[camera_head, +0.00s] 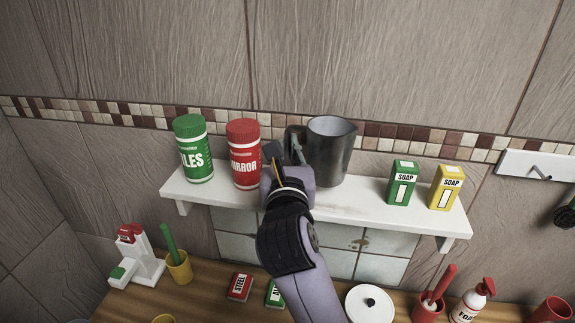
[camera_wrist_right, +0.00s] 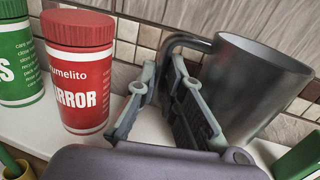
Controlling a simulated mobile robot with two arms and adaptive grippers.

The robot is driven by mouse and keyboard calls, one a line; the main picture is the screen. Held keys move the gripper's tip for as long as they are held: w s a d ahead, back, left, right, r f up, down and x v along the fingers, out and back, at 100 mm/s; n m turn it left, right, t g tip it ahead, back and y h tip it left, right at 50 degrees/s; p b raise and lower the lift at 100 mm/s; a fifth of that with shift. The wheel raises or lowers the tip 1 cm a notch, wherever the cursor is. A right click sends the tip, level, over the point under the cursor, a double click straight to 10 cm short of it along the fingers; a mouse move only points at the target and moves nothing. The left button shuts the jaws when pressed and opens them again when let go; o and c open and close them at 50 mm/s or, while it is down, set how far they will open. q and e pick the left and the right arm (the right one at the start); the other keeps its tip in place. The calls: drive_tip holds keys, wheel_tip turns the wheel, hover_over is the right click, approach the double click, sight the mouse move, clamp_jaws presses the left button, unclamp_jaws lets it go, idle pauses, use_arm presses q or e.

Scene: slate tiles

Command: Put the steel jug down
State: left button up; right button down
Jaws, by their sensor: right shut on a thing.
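The steel jug (camera_head: 329,152) is dark grey and upright at the middle of the white wall shelf (camera_head: 363,204). Its handle points left, and its base is over the shelf board. I cannot tell whether the base touches the board. My right gripper (camera_head: 286,153) is shut on the jug's handle, reaching in from the front. In the right wrist view the jug (camera_wrist_right: 262,82) stands right of the fingers, with the handle running between them. The jug's lower part is partly hidden there. My left gripper is not in view.
A red canister (camera_head: 243,155) stands close left of my right gripper, with a green canister (camera_head: 194,150) beyond it. Green (camera_head: 403,183) and yellow (camera_head: 446,188) soap boxes stand on the right. Shelf room is free between jug and green box. A wooden counter (camera_head: 205,299) lies below.

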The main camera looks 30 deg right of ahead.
wheel_tip(320, 180, down, 4)
drive_tip(key=shift+w+r, duration=0.1)
drive_tip(key=shift+r, duration=0.15)
drive_tip(key=shift+f, duration=0.2)
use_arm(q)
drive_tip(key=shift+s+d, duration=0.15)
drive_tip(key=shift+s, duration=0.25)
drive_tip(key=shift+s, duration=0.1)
use_arm(e)
drive_tip(key=shift+f, duration=0.15)
drive_tip(key=c, duration=1.7)
unclamp_jaws()
